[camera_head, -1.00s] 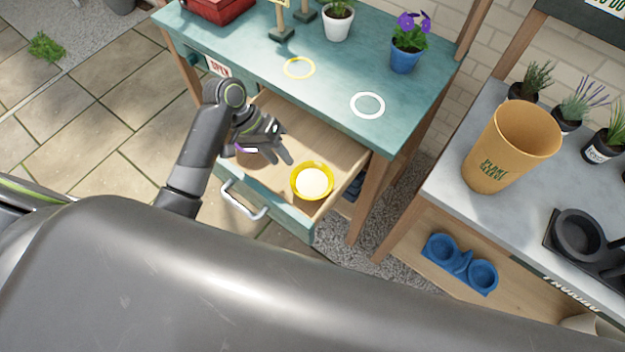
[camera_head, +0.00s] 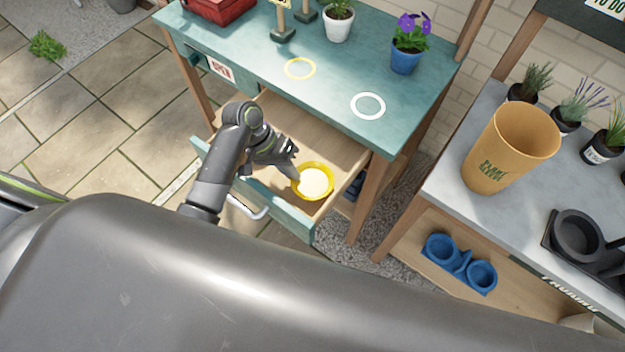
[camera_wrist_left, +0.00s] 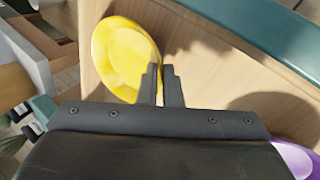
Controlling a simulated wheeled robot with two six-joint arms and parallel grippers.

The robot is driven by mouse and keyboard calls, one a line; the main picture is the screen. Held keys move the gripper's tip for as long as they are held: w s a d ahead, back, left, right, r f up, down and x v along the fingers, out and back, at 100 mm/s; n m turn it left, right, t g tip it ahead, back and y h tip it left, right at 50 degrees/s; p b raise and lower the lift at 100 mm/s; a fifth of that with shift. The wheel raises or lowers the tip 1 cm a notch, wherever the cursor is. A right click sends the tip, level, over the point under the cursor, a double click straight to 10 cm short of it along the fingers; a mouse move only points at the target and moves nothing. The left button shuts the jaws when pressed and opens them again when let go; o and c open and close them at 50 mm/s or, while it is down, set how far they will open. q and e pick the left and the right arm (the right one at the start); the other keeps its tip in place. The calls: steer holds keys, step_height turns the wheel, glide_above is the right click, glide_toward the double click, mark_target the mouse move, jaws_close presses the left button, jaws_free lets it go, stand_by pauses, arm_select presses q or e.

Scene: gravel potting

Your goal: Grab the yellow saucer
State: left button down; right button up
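The yellow saucer (camera_head: 318,183) lies in the open wooden drawer, near its right end. It also shows in the left wrist view (camera_wrist_left: 118,52). My left gripper (camera_head: 296,174) reaches into the drawer at the saucer's left rim. In the left wrist view its fingers (camera_wrist_left: 161,78) are close together, one over the inside of the saucer and one outside, with the rim between them. The exact contact is partly hidden by the fingers. My right gripper is not in view.
A purple saucer (camera_wrist_left: 297,158) is also in the drawer. The teal table (camera_head: 330,90) overhangs the drawer's back, with a yellow ring (camera_head: 299,59) and a white ring (camera_head: 353,106) on it. The drawer's front panel (camera_head: 288,215) is below the gripper.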

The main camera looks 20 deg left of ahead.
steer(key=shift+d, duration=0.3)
